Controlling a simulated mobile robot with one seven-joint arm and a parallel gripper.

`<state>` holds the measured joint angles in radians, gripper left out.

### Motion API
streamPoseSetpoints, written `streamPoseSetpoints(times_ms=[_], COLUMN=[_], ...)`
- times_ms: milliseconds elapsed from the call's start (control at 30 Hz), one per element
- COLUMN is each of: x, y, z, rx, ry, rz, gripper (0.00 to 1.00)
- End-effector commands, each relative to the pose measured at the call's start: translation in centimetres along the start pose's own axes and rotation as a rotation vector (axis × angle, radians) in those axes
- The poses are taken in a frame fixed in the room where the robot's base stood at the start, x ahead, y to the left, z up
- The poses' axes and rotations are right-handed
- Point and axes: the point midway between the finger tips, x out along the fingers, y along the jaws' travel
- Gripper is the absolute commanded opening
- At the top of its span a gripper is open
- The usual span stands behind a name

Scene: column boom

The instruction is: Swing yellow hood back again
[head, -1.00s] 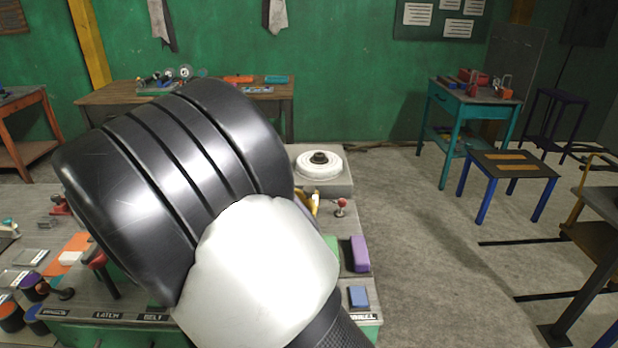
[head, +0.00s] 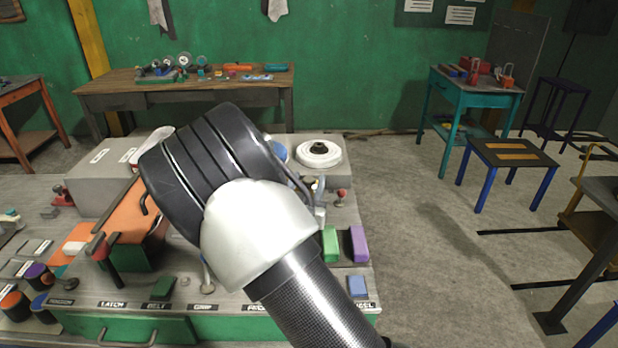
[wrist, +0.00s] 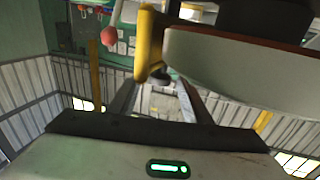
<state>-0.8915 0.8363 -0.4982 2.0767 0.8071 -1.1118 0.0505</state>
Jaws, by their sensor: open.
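In the wrist view a yellow piece (wrist: 149,45), which may be part of the yellow hood, stands close beyond my fingertips. It runs beside a large pale rounded body with a reddish-brown edge (wrist: 238,72). My gripper (wrist: 158,100) is open, with its two fingers apart and nothing clearly held between them. The yellow piece is near the left finger; I cannot tell if they touch. In the head view my arm covers much of the middle of the bench, and the hood cannot be made out clearly there.
A red-knobbed lever (head: 342,194) stands right of my arm; its red ball also seems to show in the wrist view (wrist: 110,36). Green (head: 330,244) and purple (head: 359,243) blocks are nearby. A white round part (head: 318,153) sits behind.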

Motion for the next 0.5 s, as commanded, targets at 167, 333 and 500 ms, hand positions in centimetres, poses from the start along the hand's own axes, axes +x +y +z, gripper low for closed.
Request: streamPoseSetpoints(times_ms=[167,333,500], x=[1.36,1.55,1.53], y=[0.02,0.00,0.00], z=[0.02,0.04,0.03], rx=[0.000,0.000,0.000], ry=[0.000,-0.001,-0.001], rz=[0.000,-0.001,-0.001], gripper=[0.45,0.45,0.38])
